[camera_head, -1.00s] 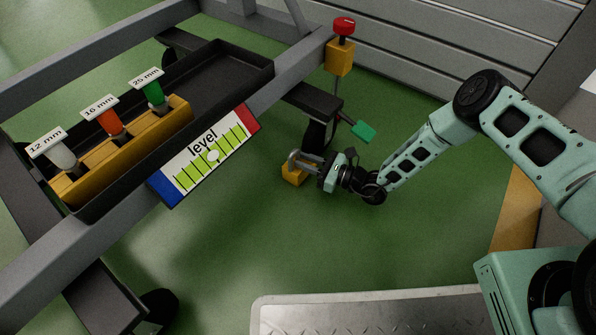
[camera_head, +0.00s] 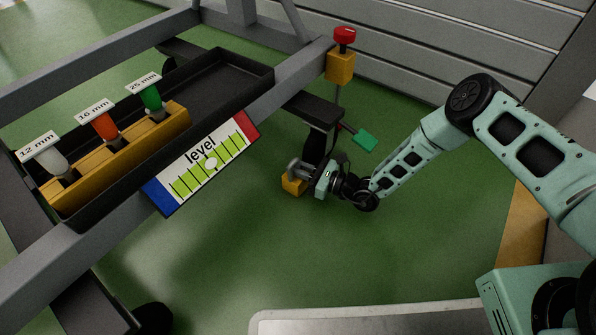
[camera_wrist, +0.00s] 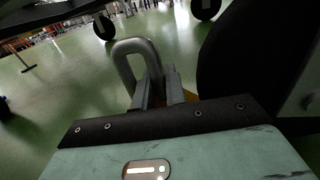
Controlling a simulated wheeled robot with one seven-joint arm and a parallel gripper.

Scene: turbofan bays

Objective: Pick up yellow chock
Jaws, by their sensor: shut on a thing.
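The yellow chock (camera_head: 293,185) is low by the green floor, beside the black caster under the frame's corner. A grey metal loop handle (camera_wrist: 138,62) rises from it. My gripper (camera_head: 307,173) is at the chock, shut on its handle. In the wrist view my two fingers (camera_wrist: 158,88) are close together at the handle's near leg. Only a sliver of the chock's yellow body (camera_wrist: 190,95) shows there, behind the fingers. I cannot tell whether the chock touches the floor.
A black caster wheel (camera_wrist: 245,50) stands close on the right in the wrist view. A green pedal (camera_head: 365,140) sticks out above my wrist. The grey frame with a black tray (camera_head: 235,75) and level plate (camera_head: 205,163) overhangs on the left. Open floor (camera_head: 420,240) lies in front.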

